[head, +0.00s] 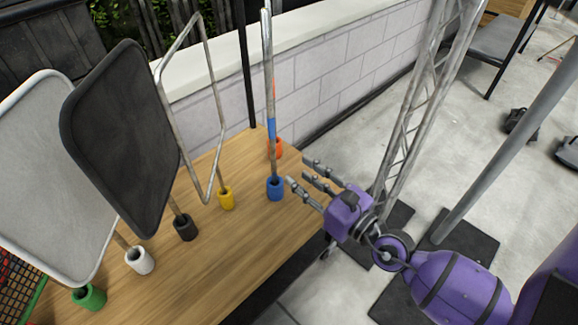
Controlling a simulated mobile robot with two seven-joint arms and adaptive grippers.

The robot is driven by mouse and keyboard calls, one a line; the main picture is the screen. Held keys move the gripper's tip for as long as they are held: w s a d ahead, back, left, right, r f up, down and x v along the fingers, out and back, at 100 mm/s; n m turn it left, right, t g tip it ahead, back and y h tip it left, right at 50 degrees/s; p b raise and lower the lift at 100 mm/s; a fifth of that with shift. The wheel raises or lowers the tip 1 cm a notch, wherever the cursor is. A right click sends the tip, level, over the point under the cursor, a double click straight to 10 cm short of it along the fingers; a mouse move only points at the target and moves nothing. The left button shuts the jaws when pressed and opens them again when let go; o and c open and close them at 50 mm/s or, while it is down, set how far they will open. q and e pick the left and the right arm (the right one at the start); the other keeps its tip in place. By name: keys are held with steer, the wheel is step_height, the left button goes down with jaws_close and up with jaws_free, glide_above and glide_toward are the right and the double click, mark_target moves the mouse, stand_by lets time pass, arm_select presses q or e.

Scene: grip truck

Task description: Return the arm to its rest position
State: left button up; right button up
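My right gripper (303,172) comes in from the lower right on a purple arm. Its grey fingers are spread apart and point left over the end of the wooden table (222,262). Nothing shows between the fingers. They are close to the blue holder (275,189), which has a metal pole with a blue band (272,128) standing in it. I cannot tell whether a finger touches the holder. My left gripper is not in the picture.
Coloured holders line the table, among them yellow (227,199), black (185,228) and orange (276,149). A black panel (120,140) and a pale panel (50,180) stand at left. A lattice truss (420,100) and a grey pole (510,140) rise behind my arm. A block wall (335,75) runs behind.

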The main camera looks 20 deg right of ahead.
steer(key=shift+s+d, duration=0.2)
steer(key=shift+s, duration=0.45)
